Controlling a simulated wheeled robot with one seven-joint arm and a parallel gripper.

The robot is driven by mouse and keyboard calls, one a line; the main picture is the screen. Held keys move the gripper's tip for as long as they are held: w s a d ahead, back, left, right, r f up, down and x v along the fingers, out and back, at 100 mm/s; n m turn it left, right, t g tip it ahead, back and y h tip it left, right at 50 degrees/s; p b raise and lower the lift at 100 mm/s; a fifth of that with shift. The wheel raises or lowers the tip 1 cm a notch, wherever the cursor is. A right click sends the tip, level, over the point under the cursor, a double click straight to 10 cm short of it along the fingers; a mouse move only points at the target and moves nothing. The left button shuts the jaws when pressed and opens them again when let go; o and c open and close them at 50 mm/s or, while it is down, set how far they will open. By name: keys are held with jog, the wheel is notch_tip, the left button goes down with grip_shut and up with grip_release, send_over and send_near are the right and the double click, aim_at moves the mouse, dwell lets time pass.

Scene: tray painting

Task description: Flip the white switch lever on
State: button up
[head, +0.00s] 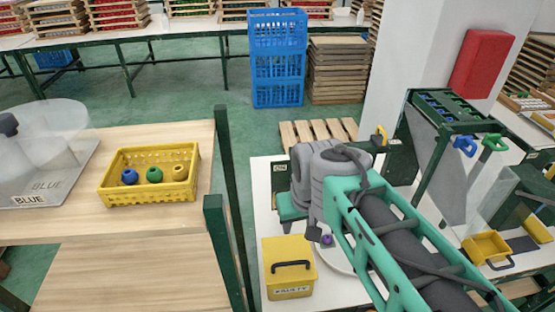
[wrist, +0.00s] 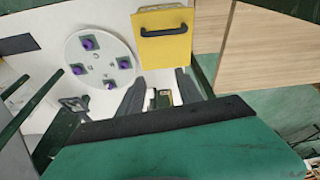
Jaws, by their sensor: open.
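In the wrist view my gripper (wrist: 160,86) is open, with its two dark fingers apart and nothing held between them. A small dark device with pale and yellowish parts (wrist: 160,99) shows between the fingers; I cannot tell whether it is touched. In the head view a dark green panel with a small "ON" label (head: 280,168) stands at the left of my arm, on the white table. I cannot make out the white switch lever clearly in either view. My arm covers much of that area in the head view, and my fingertips are hidden there.
A yellow box marked "FAULTY" (head: 290,277) stands at the white table's front and shows in the wrist view (wrist: 165,52). A round white plate (wrist: 83,60) holds several purple pieces. A yellow basket (head: 150,194) with balls sits on the left wooden table. Green posts (head: 226,250) stand between.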

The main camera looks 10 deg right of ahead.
jog(key=w+d+f+g, duration=0.1)
jog(key=w+d+f, duration=0.1)
jog(key=w, duration=0.3)
jog(key=w+d+f+m+g+b, duration=0.1)
jog(key=w+d+f, duration=0.1)
jog(key=w, duration=0.4)
jog(key=w+d+f+g+b, duration=0.1)
jog(key=w+d+f, duration=0.1)
jog(key=w, duration=0.4)
jog(key=shift+d+f, duration=0.1)
jog(key=shift+f, duration=0.25)
notch_tip(320, 180, down, 8)
jog(key=shift+r+p, duration=0.25)
jog(key=shift+p, duration=0.25)
jog(key=shift+c, duration=0.5)
grip_shut()
